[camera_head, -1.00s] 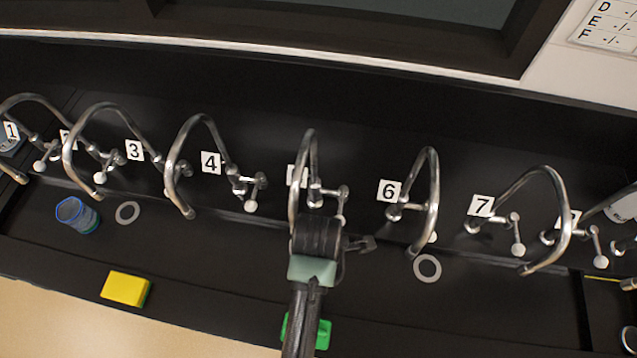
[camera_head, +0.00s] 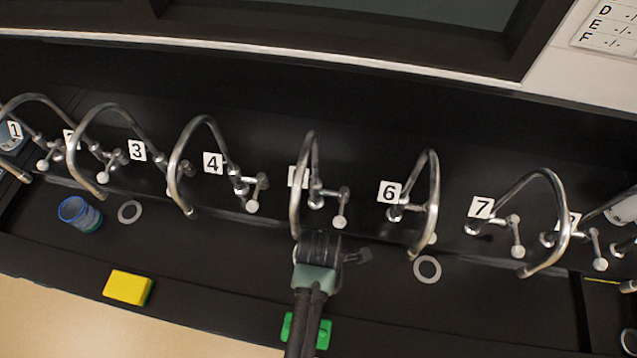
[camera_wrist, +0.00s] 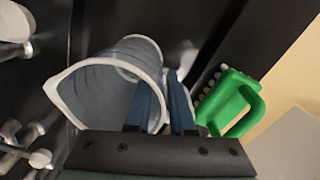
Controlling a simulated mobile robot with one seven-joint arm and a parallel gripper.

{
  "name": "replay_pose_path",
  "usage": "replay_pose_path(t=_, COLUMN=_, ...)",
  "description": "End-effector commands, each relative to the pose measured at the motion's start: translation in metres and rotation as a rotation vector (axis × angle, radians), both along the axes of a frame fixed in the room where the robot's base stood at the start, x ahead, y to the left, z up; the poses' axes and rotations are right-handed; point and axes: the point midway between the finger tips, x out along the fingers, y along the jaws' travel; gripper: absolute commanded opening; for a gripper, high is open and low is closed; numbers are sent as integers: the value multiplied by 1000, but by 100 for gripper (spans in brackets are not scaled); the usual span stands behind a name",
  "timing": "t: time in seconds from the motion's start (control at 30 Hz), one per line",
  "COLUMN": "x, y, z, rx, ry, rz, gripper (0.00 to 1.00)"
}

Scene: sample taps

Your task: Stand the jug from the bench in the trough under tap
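The jug (camera_wrist: 98,92) is a translucent grey-blue vessel with a white rim, seen in the wrist view with its mouth toward the camera. My gripper (camera_wrist: 166,92) has its two blue fingers close together at the jug's right side, with a pale part of the jug between them; they look shut on it. In the head view, my gripper (camera_head: 318,248) hangs over the trough (camera_head: 225,270), just in front of the spout of tap 5 (camera_head: 296,215). Whether the jug touches the trough floor cannot be told.
Tap 4 (camera_head: 176,170) and tap 6 (camera_head: 434,190) arch on either side. A blue cup (camera_head: 80,214) stands at the left. Flat grey rings lie near it (camera_head: 130,212) and below tap 6 (camera_head: 427,269). A yellow sponge (camera_head: 128,288) and a green brush (camera_head: 323,334) lie along the front edge.

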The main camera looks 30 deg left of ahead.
Motion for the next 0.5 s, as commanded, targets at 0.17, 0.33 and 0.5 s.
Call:
replay_pose_path(t=0.17, x=0, y=0, z=0, rx=0, ry=0, rz=0, gripper=33)
replay_pose_path(t=0.33, x=0, y=0, z=2, rx=1, ry=-1, rz=0, gripper=33)
replay_pose_path(t=0.5, x=1, y=0, z=14, rx=1, ry=-3, rz=0, gripper=33)
